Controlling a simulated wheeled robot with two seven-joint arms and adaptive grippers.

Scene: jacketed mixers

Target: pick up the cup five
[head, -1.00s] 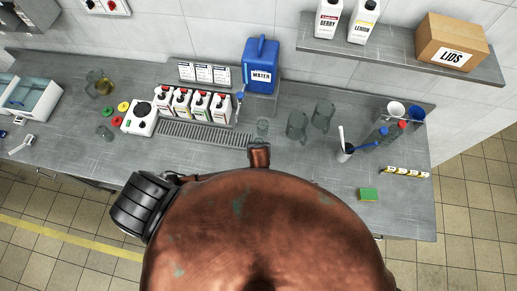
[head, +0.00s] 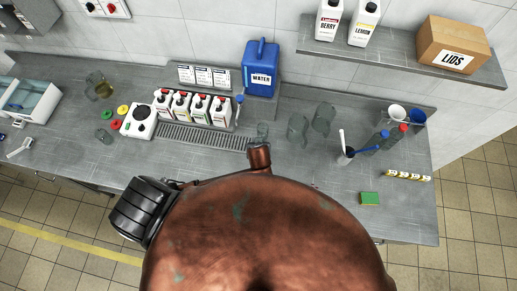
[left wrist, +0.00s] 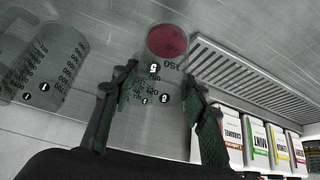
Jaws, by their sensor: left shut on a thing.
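Cup five, a small clear graduated cup marked 5 (left wrist: 140,98), fills the middle of the left wrist view, with a dark red disc (left wrist: 167,41) at its far end. I cannot tell whether the red is its contents or something behind it. My left gripper (left wrist: 160,85) is shut on the cup, one dark finger on each side. My left gripper does not show there. My right gripper is in neither view.
Two clear grey jugs (head: 297,126) stand right of the cup; one shows close in the left wrist view (left wrist: 45,65). Left are the drip grate (head: 205,137) and syrup bottles (head: 190,104). A blue water can (head: 261,68) stands behind.

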